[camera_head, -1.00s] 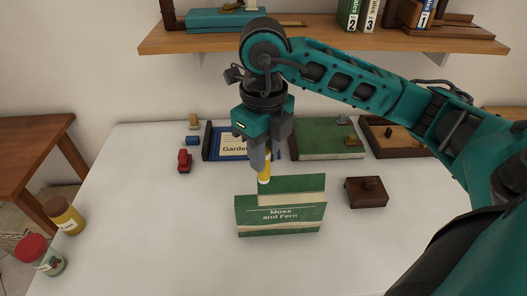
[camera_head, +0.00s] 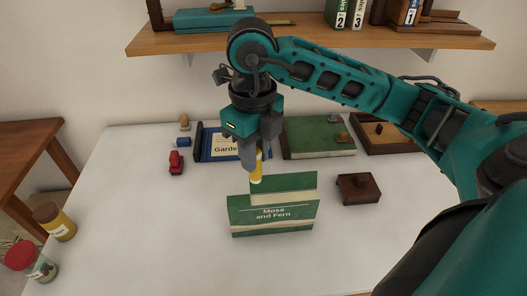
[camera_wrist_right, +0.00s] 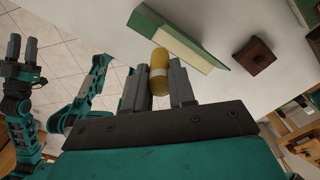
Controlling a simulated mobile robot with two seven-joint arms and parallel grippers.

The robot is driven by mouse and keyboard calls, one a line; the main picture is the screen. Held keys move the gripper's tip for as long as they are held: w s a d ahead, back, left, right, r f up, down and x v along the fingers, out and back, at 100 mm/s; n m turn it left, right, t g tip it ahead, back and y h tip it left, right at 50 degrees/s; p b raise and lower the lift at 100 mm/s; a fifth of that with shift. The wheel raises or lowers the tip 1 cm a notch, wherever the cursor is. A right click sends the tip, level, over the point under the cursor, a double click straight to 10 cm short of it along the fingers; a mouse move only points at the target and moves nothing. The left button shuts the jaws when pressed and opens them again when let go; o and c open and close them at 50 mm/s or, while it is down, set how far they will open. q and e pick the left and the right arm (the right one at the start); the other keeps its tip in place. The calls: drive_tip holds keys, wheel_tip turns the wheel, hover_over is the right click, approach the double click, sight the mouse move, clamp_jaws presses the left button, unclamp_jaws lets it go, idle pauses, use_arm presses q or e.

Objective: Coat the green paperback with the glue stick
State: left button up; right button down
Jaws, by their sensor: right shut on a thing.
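The green paperback (camera_head: 272,217), lettered "Moss and Fern", stands on the white table near its middle. A pale band and a second green part rise behind its front face. My right gripper (camera_head: 252,160) points down above its upper left part, shut on the yellow glue stick (camera_head: 257,170). The stick's lower end is close to the book's top; I cannot tell if they touch. In the right wrist view the glue stick (camera_wrist_right: 159,72) sits between the two fingers, with the paperback (camera_wrist_right: 178,40) just beyond. My left gripper (camera_wrist_right: 22,46) shows there at the left, empty, fingers apart.
A brown wooden block (camera_head: 358,188) lies right of the paperback. A blue book (camera_head: 222,145), a large green book (camera_head: 318,140) and a wooden tray (camera_head: 378,134) lie behind. A red toy car (camera_head: 176,162) and two jars (camera_head: 55,222) are left. A shelf (camera_head: 310,34) hangs above.

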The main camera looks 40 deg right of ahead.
sight(251, 180)
drive_tip(key=shift+w+a+f+b, duration=0.1)
drive_tip(key=shift+a+f+b, duration=0.05)
drive_tip(key=shift+f+b, duration=0.7)
drive_tip(key=shift+w+a+f+b, duration=0.1)
drive_tip(key=shift+a+f+b, duration=0.05)
drive_tip(key=shift+f+b, duration=0.65)
drive_tip(key=shift+w+a+f+b, duration=0.15)
drive_tip(key=shift+f+b, duration=0.45)
drive_tip(key=shift+f, duration=0.65)
drive_tip(key=shift+a, duration=0.1)
drive_tip(key=shift+f+b, duration=0.4)
drive_tip(key=shift+b, duration=0.2)
drive_tip(key=shift+s, duration=0.1)
